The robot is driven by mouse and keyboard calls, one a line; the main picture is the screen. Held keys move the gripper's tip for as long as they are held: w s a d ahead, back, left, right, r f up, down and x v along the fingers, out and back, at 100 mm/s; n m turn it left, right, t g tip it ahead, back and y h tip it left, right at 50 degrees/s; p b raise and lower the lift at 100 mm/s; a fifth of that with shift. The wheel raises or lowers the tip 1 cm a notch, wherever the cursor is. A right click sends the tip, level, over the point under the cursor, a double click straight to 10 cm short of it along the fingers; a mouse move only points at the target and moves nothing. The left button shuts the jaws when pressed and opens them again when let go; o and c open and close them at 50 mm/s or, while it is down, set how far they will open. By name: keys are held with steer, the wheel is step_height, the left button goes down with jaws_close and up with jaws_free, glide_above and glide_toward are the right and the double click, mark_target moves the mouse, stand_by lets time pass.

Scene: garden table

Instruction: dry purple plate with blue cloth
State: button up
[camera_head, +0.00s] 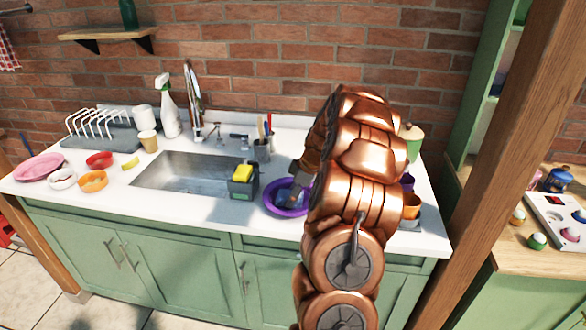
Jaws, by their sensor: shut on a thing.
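The purple plate (270,206) lies on the white counter just right of the sink. Something blue, likely the blue cloth (285,193), shows inside the plate, partly covered by my gripper. My gripper (294,198) is down at the plate and shut on the blue cloth. My copper arm hides the plate's right side and much of the gripper, so the exact contact between cloth and plate is hard to see.
A sponge holder with a yellow sponge (243,173) stands close left of the plate, by the sink (185,172). A utensil cup (261,150) stands behind. An orange cup (411,206) is right of my arm. Bowls and a pink plate (38,167) lie far left.

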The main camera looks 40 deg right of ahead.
steer(key=shift+s+d+p, duration=0.2)
steer(key=shift+d+p, duration=0.2)
steer(key=shift+p, duration=0.9)
steer(key=shift+w+d+p, duration=0.1)
steer(key=shift+d+p, duration=0.05)
steer(key=shift+p, duration=0.45)
steer(key=shift+w+d+f+b, duration=0.1)
steer(key=shift+w+f+b, duration=0.05)
steer(key=shift+b, duration=0.65)
steer(key=shift+w+b, duration=0.45)
steer(key=shift+b, duration=1.2)
steer(key=shift+a+b, duration=0.55)
steer(key=shift+b, duration=0.75)
steer(key=shift+s+b, duration=0.6)
steer(key=shift+b, duration=1.05)
steer(key=shift+d+b, duration=0.45)
steer(key=shift+b, duration=0.65)
steer(key=shift+w+d+b, duration=0.1)
steer(key=shift+w+b, duration=0.3)
steer(key=shift+b, duration=0.3)
